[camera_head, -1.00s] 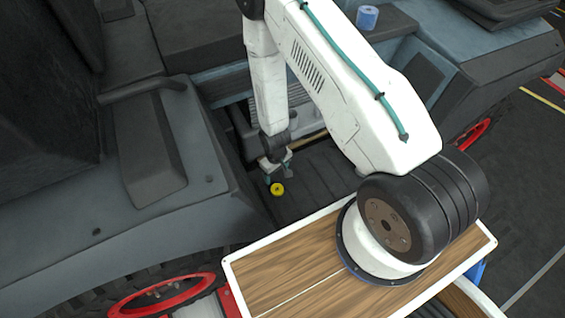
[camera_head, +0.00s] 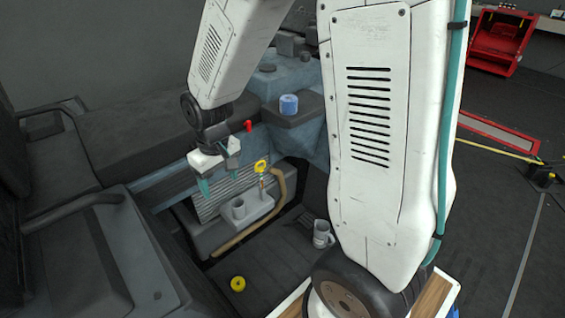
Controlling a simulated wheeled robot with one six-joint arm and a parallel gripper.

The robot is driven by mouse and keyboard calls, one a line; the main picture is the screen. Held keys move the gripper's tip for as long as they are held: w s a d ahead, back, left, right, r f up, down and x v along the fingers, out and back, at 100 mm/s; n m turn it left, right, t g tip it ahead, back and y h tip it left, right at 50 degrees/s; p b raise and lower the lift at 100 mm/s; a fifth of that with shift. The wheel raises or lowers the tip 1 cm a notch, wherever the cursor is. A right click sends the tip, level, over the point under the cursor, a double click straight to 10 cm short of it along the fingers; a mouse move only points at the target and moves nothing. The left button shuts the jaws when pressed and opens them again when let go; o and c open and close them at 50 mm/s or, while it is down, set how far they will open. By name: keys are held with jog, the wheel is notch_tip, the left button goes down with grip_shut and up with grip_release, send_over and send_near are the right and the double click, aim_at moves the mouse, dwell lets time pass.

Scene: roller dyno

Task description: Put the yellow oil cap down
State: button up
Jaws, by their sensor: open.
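The yellow oil cap (camera_head: 238,284) lies on the dark ribbed floor of the engine bay, low in the picture. It is a small round cap with a darker centre. My gripper (camera_head: 219,184) has teal fingers that are apart, with nothing between them. It hangs well above the cap and a little to its left in the picture, not touching it.
A grey engine block with an open cup-like neck (camera_head: 238,208) stands below my gripper. A yellow-handled dipstick (camera_head: 261,168) rises beside it. A tan hose (camera_head: 262,222) curves past, and a grey jug (camera_head: 322,234) stands on the bay floor. A blue cap (camera_head: 288,104) sits on a ledge behind.

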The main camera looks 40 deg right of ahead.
jog(key=s+r, duration=0.8)
jog(key=s, duration=0.2)
jog(key=s+d+r+m, duration=0.1)
jog(key=s+r, duration=0.7)
jog(key=s, duration=0.3)
jog(key=shift+s+d+r+t, duration=0.15)
jog(key=shift+s+t, duration=0.05)
jog(key=shift+t, duration=0.1)
jog(key=shift+r, duration=0.55)
jog(key=shift+c, duration=0.3)
